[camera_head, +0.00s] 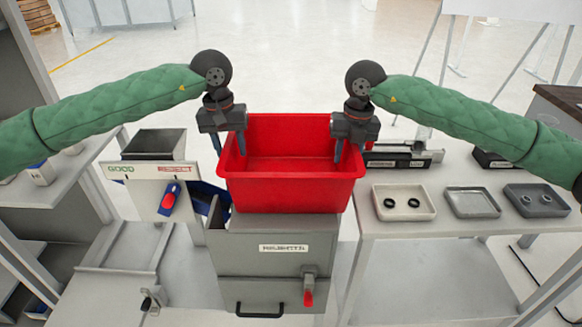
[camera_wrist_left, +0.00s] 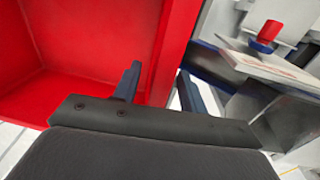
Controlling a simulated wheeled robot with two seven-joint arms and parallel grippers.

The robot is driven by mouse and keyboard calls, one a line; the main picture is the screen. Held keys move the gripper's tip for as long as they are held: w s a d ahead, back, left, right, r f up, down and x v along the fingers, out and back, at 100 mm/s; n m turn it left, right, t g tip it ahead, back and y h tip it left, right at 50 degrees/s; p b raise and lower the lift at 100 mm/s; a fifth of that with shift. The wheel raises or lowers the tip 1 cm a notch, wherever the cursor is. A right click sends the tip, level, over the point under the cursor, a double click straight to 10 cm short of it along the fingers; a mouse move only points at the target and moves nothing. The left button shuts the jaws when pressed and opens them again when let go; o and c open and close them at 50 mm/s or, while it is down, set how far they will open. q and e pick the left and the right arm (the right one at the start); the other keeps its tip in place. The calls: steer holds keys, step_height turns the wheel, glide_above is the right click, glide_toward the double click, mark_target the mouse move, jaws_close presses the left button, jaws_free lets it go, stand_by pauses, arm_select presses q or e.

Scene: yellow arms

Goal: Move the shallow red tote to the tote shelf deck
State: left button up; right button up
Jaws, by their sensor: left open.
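The shallow red tote (camera_head: 290,187) is empty and appears upright on top of the grey cabinet labelled for rejects. It also shows in the left wrist view (camera_wrist_left: 70,45). My left gripper (camera_head: 229,143) is open at the tote's left wall, with one finger inside and one outside; the left wrist view shows the fingers (camera_wrist_left: 158,88) on either side of the rim. My right gripper (camera_head: 353,148) is at the right wall, its fingers apart, one inside the tote and one outside. I cannot tell which surface is the tote shelf deck.
The reject cabinet (camera_head: 262,257) has a red-handled latch. On the left, a GOOD/REJECT stand (camera_head: 150,178) holds a red-and-blue piece. The right table (camera_head: 430,262) carries small trays with rings and a dark device. Open floor (camera_head: 300,60) lies behind.

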arm_select(q)
steer(key=shift+f, duration=0.25)
arm_select(e)
steer(key=shift+f, duration=0.4)
arm_select(q)
steer(key=c, duration=0.6)
arm_select(e)
steer(key=c, duration=0.5)
arm_select(q)
steer(key=shift+d, duration=0.1)
jaws_close()
arm_select(e)
steer(key=shift+a, duration=0.1)
jaws_close()
arm_select(q)
steer(key=shift+d+r, duration=0.1)
steer(key=shift+r, duration=0.05)
arm_select(e)
steer(key=shift+a+r, duration=0.1)
